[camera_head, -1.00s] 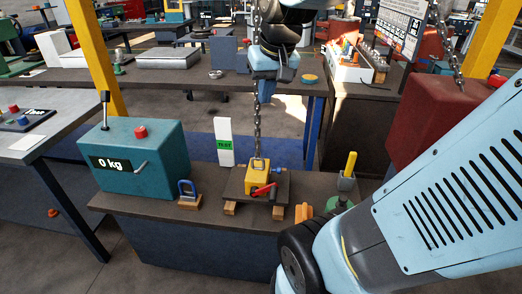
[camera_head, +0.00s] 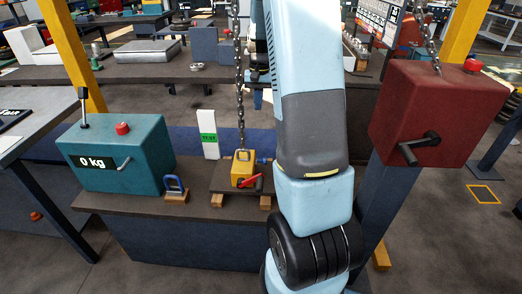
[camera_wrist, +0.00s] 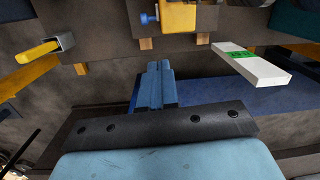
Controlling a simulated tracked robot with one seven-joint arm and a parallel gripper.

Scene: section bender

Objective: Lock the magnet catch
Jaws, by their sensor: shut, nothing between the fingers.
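The magnet is a yellow block (camera_head: 242,172) with a red lever (camera_head: 251,181) on its near side, the likely catch. It sits on a dark plate (camera_head: 222,180) raised on wooden blocks, with a chain (camera_head: 241,110) rising from its top. In the wrist view part of the yellow block (camera_wrist: 195,16) shows at the top edge, with a blue knob (camera_wrist: 149,19) beside it; the red lever is not visible there. My gripper (camera_wrist: 159,68) is shut and empty, apart from the block. My arm hides most or all of it in the head view.
A teal box reading 0 kg (camera_head: 118,153), a blue padlock-shaped piece (camera_head: 175,187) and a white block with a green label (camera_head: 209,133) stand left of the magnet. A red crank box (camera_head: 435,112) stands at right. A yellow-handled item (camera_wrist: 37,52) shows in the wrist view.

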